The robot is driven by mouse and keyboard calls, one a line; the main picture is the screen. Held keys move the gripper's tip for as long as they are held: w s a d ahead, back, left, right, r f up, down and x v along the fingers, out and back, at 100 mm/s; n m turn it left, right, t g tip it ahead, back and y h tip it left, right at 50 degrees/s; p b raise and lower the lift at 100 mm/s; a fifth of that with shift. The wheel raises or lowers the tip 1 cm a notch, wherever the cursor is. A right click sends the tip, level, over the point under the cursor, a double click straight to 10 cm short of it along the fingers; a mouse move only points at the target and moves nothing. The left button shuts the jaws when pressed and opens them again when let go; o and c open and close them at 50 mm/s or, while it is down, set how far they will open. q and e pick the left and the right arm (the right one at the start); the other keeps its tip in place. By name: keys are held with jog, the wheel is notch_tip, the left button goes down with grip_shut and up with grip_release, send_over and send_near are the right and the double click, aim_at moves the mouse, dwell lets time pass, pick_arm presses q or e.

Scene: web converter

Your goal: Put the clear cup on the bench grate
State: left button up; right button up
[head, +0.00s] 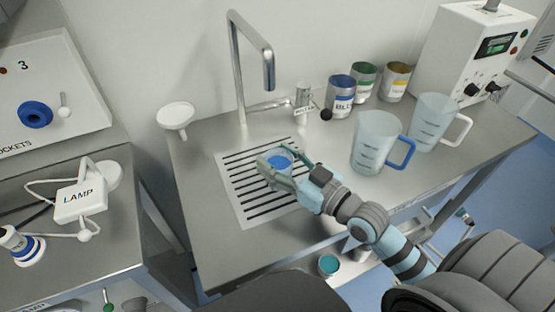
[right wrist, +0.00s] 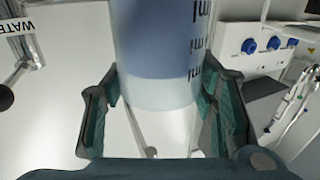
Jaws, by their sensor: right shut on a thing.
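The clear cup (head: 280,160) holds blue liquid and sits between the fingers of my right gripper (head: 283,164), which is shut on it. In the head view it is over the middle of the slotted bench grate (head: 235,193); I cannot tell whether its base touches the slats. My left gripper is not in view.
A bent tap (head: 268,55) rises behind the grate. A blue-handled jug (head: 376,142) and a white-handled jug (head: 432,120) stand right of it. Several labelled tins (head: 341,97) line the back. A white funnel-like piece (head: 175,116) is at the left. The bench front is clear.

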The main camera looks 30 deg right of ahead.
jog(key=shift+f, duration=0.3)
jog(key=o, duration=1.4)
jog(key=shift+r+p, duration=0.4)
jog(key=shift+r, duration=0.2)
jog(key=p+v, duration=0.6)
jog(key=v, duration=0.6)
jog(key=shift+r, duration=0.1)
